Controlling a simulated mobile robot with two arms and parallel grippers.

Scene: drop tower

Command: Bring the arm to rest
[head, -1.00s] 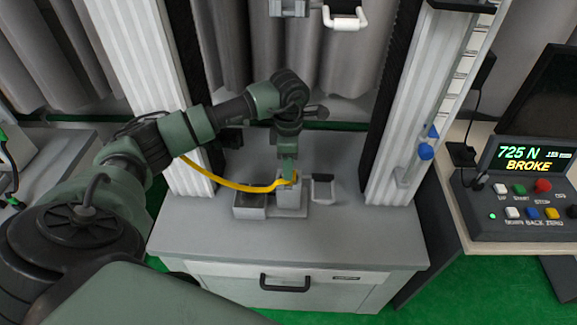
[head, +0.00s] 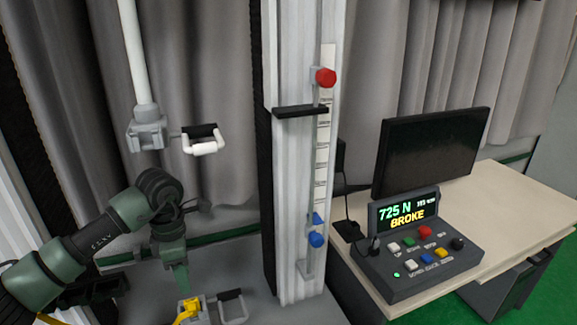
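My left arm comes in from the left, and its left gripper (head: 181,282) points down, just above the yellow strap end (head: 188,309) at the lower clamp. From this angle I cannot tell whether its fingers are open or shut, or whether they touch the strap. My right gripper is not in view.
The upper clamp (head: 147,134) with a white handle (head: 204,146) hangs from a rod above the arm. A pale column (head: 297,190) with red and blue stops stands to the right. The control box (head: 420,245) reads 725 N and BROKE, in front of a dark monitor (head: 433,150) on a desk.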

